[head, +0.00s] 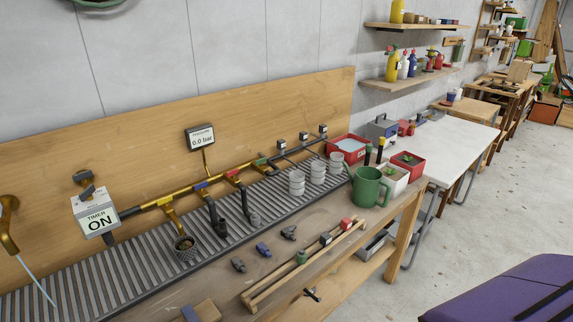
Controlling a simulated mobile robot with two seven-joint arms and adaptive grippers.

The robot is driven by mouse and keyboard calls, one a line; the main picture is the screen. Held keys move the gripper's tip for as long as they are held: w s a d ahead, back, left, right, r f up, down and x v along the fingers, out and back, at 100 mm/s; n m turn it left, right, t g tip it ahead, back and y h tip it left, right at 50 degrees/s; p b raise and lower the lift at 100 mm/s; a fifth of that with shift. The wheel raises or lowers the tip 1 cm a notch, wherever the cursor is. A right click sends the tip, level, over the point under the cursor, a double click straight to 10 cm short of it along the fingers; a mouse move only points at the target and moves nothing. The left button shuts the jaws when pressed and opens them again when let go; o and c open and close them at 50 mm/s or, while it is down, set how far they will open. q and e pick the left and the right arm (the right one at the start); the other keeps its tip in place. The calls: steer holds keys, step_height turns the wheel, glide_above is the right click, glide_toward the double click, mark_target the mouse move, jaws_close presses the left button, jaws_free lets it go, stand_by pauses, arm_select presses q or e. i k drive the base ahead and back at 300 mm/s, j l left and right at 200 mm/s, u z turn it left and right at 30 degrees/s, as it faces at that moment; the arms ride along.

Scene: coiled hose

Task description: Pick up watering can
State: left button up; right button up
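A green watering can (369,190) stands upright near the right end of the wooden workbench (205,291). A curved part of it sticks out on its left side. It stands just in front of planter boxes and to the right of stacked pale pots. Neither of my grippers shows in the head view, and nothing is seen touching the can.
Pale pots (297,183) and planters (407,163) crowd the can. A wooden rack (305,262) lies in front.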

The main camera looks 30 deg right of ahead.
mark_target(367, 181)
steer(key=z, duration=1.55)
